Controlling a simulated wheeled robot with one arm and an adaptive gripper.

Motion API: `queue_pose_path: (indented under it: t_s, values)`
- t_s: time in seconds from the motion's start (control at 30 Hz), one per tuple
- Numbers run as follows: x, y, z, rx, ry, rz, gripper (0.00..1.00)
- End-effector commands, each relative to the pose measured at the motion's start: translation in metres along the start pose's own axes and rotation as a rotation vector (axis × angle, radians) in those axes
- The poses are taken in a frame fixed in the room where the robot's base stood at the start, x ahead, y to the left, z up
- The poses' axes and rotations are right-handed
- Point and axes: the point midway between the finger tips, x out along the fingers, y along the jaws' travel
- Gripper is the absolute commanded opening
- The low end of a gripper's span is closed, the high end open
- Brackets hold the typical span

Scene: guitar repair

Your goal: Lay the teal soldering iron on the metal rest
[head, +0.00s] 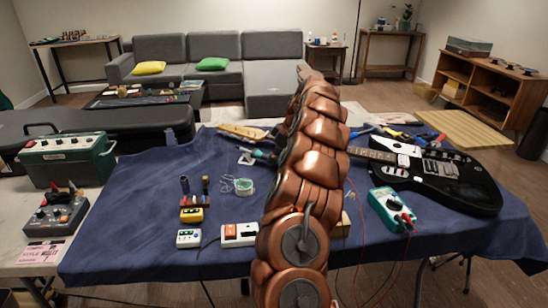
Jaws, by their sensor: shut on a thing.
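My arm crosses the middle of the head view and reaches out over the blue-covered table (130,235). I cannot make out the metal rest for certain.
A black guitar (460,187) lies on the right, with a teal multimeter (390,208) before it. Small pedals (189,238), a white-and-red box (238,234) and a wire coil (243,187) are left of my arm. A green amplifier (68,158) stands far left. Tools (400,134) lie at the back.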

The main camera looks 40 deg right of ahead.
Motion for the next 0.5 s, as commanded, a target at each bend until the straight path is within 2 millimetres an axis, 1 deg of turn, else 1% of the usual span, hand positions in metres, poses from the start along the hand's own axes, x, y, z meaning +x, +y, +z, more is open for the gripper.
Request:
queue_pose_path:
  t_s: [0.5]
  values:
    - [0.0051, 0.0001, 0.0024, 0.000, 0.000, 0.001, 0.00]
